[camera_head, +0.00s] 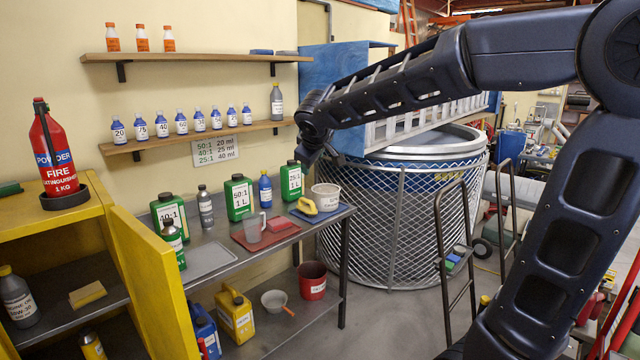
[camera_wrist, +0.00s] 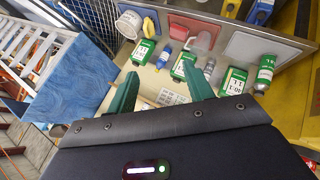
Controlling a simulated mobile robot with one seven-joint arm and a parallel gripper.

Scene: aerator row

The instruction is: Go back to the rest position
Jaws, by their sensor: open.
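My gripper (camera_wrist: 160,92) shows its two dark green fingers spread apart in the wrist view, with nothing between them. In the head view my gripper (camera_head: 322,155) hangs at the end of the outstretched arm, above the right part of the metal bench (camera_head: 212,258). The green 50:1 bottle (camera_head: 238,198) and the green 40:1 bottle (camera_head: 169,215) stand further left on the bench.
A mesh-sided tank (camera_head: 400,215) with a ladder (camera_head: 420,122) across its top stands right of the bench. The wall shelf (camera_head: 200,135) with small blue bottles is behind. A yellow cabinet door (camera_head: 150,285) stands open at left. A white tub (camera_head: 327,196) stands near the bench's right end.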

